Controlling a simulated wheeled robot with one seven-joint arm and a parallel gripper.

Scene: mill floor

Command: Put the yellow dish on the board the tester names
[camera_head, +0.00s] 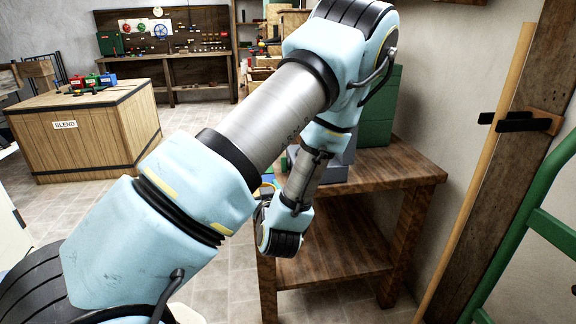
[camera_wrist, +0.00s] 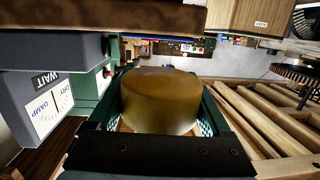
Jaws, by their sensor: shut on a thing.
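The yellow dish (camera_wrist: 160,100) is between the jaws of my gripper (camera_wrist: 163,105) in the wrist view, and the gripper is shut on it. Only a sliver of the dish shows behind my arm in the head view (camera_head: 267,187). The tester is a grey box (camera_wrist: 42,65) with a dial marked DAMP and DRY and a plate reading WAIT, and a small red spot is beside it. Its grey body also shows on the wooden table, partly behind my arm (camera_head: 338,168). I cannot tell the needle's reading.
The wooden table (camera_head: 400,170) has a lower shelf and a green case (camera_head: 378,125). A wooden crate labelled BLEND (camera_head: 85,135) stands at left with small coloured items on top. A green frame (camera_head: 550,225) and a pole (camera_head: 480,170) are at right. Floor is open at the left.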

